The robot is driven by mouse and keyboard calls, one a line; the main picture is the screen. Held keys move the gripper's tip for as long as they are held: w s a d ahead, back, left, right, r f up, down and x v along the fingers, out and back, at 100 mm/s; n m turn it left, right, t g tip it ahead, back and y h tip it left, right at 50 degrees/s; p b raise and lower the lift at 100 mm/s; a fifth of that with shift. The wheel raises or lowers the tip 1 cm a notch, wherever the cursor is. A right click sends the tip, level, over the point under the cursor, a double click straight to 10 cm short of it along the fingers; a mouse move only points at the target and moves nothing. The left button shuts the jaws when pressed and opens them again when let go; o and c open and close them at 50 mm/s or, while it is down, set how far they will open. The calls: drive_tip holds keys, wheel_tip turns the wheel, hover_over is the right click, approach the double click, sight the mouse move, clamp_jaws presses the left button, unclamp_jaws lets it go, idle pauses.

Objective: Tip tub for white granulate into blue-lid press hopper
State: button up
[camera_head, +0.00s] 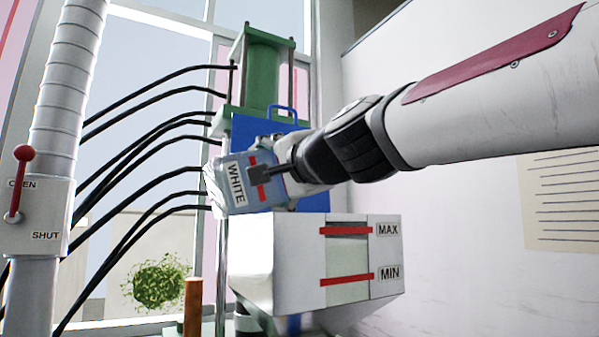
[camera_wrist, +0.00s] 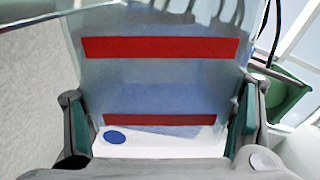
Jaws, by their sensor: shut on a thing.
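The tub marked WHITE (camera_head: 238,190) is bluish and see-through, with red bars. It is tipped strongly, its lettering running sideways, and hangs over the hopper (camera_head: 290,255). My gripper (camera_head: 268,176) is shut on it; in the wrist view the fingers (camera_wrist: 160,110) clasp both sides of the tub (camera_wrist: 165,85). The hopper is pale, with a window between red MAX and MIN lines; its fill level is unclear. The blue lid (camera_head: 312,201) stands raised behind the tub, its handle at the top. The tub's mouth and any granulate flowing are not clearly visible.
A green press part (camera_head: 264,75) rises behind the hopper, with several black hoses (camera_head: 150,92) running left. A pale pipe (camera_head: 70,100) with a red-knobbed OPEN/SHUT lever (camera_head: 20,180) stands at left. A wall (camera_head: 450,215) with a notice lies at right.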

sight(209, 184)
drive_tip(key=shift+a, duration=0.1)
drive_tip(key=s+a+n+p, duration=0.1)
drive_tip(key=a, duration=0.1)
drive_tip(key=s+a+f+n+p, duration=0.1)
drive_tip(key=n, duration=0.1)
drive_tip(key=shift+s+a, duration=0.35)
drive_tip(key=shift+s, duration=0.05)
drive_tip(key=shift+a+f, duration=0.15)
drive_tip(key=shift+s+a+f+n+p, duration=0.3)
drive_tip(key=shift+a+f+n, duration=0.1)
drive_tip(key=shift+n, duration=0.45)
drive_tip(key=shift+s+a+f+n+p, duration=0.15)
drive_tip(key=shift+s+a+f+n, duration=0.2)
drive_tip(key=shift+n, duration=0.5)
drive_tip(key=shift+a, duration=0.1)
drive_tip(key=n+p, duration=0.1)
drive_tip(key=s+a+n+p, duration=0.1)
drive_tip(key=n+p, duration=0.1)
drive_tip(key=shift+a+r+n, duration=0.15)
drive_tip(key=shift+r+n, duration=0.15)
drive_tip(key=shift+r, duration=0.05)
drive_tip(key=n+p, duration=0.2)
drive_tip(key=s+a+n+p, duration=0.1)
drive_tip(key=n+p, duration=0.1)
drive_tip(key=shift+a, duration=0.2)
drive_tip(key=shift+w+p, duration=0.1)
drive_tip(key=shift+p, duration=0.2)
